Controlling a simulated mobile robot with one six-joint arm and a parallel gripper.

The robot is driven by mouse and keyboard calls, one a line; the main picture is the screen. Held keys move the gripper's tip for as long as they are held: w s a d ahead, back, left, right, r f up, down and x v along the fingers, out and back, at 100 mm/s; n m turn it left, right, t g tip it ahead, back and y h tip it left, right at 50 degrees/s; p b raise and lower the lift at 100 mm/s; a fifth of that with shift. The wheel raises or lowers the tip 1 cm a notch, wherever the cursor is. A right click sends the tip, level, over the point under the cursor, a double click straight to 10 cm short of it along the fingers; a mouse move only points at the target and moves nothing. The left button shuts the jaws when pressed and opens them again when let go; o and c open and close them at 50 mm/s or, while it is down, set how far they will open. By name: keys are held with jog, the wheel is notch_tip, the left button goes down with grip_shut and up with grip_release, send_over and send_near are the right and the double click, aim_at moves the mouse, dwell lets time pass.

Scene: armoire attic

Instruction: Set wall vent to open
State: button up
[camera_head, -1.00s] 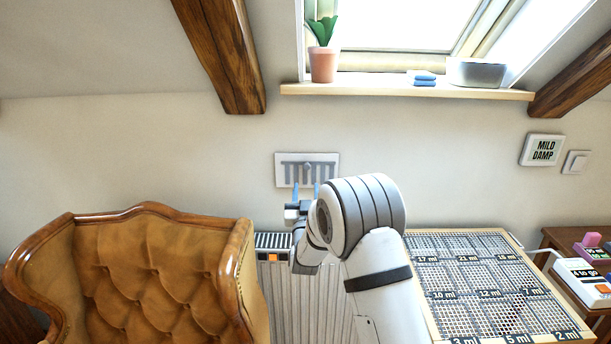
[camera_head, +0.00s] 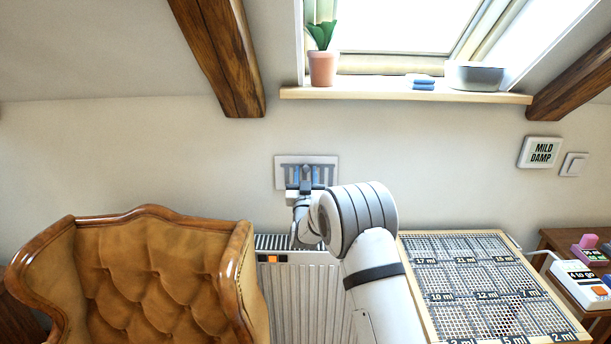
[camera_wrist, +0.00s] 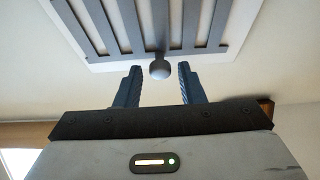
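The wall vent (camera_head: 332,161) is a white plate with grey vertical slats, fixed on the wall above the radiator. In the wrist view the vent (camera_wrist: 228,50) fills the top, and a round grey knob (camera_wrist: 160,69) sticks out at its lower edge. My gripper (camera_head: 306,176) is in front of the vent in the head view. In the wrist view my gripper (camera_wrist: 158,80) is open, with its blue fingers on either side of the knob and apart from it. In the head view the knob is hidden behind my gripper.
A radiator (camera_head: 300,300) stands below the vent. A leather armchair (camera_head: 150,270) is at the left, and a gridded table (camera_head: 470,265) at the right. A window sill (camera_head: 385,93) with a potted plant (camera_head: 322,68) juts out above.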

grip_shut()
jog(key=shift+a+f+b, duration=0.1)
jog(key=shift+a+b, duration=0.05)
jog(key=shift+b, duration=0.15)
jog(key=shift+a+b, duration=0.5)
jog(key=shift+b, duration=0.4)
jog(key=shift+a+b, duration=0.2)
jog(key=shift+b, duration=0.1)
jog(key=shift+r, duration=0.2)
jog(key=shift+a, duration=0.1)
jog(key=shift+o, duration=0.9)
grip_release()
jog(key=shift+f, duration=0.1)
